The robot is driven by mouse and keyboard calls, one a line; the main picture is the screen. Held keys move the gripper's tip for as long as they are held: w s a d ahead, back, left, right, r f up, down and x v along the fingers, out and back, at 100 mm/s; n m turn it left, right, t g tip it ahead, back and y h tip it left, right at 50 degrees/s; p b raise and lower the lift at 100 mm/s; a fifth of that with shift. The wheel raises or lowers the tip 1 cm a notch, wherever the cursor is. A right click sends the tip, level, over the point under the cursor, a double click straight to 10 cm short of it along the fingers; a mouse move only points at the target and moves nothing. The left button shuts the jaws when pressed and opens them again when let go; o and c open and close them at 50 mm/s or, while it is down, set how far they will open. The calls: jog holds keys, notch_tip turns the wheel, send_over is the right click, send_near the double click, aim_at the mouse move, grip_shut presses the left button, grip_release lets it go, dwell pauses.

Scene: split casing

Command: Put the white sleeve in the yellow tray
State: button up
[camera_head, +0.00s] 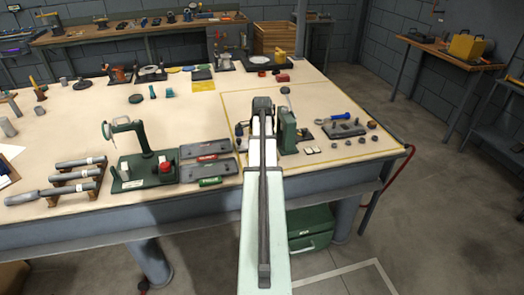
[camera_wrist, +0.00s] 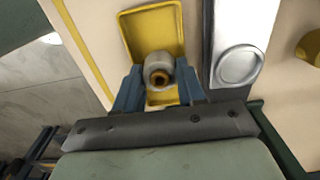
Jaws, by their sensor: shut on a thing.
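The white sleeve (camera_wrist: 160,60) is a short, pale, ring-ended cylinder with a brown-orange centre. It sits between the blue fingers of my gripper (camera_wrist: 158,74) in the wrist view, and the gripper is shut on it. The yellow tray (camera_wrist: 150,28) lies behind and below the sleeve, its yellow showing on both the far and near sides of it. I cannot tell whether the sleeve touches the tray floor. In the head view my arm reaches over the table's front edge and hides the sleeve and the tray.
A silver plate with a round disc (camera_wrist: 238,66) lies right of the tray, with a yellow round part (camera_wrist: 311,47) farther right. In the head view, a green press (camera_head: 287,130) stands just right of my arm, and grey trays (camera_head: 208,149) and a green stand (camera_head: 140,160) are left.

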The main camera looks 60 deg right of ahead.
jog(key=shift+f, duration=0.3)
jog(key=shift+s+a+f, duration=0.1)
jog(key=shift+a+f, duration=0.05)
jog(key=shift+f, duration=0.1)
jog(key=o, duration=1.1)
jog(key=shift+o, duration=0.5)
jog(key=shift+a, duration=0.1)
jog(key=shift+s, duration=0.15)
jog(key=shift+a, duration=0.1)
notch_tip(320, 180, up, 13)
jog(key=shift+w+d+r, duration=0.15)
jog(key=shift+w+d, duration=0.1)
jog(key=shift+d, duration=0.1)
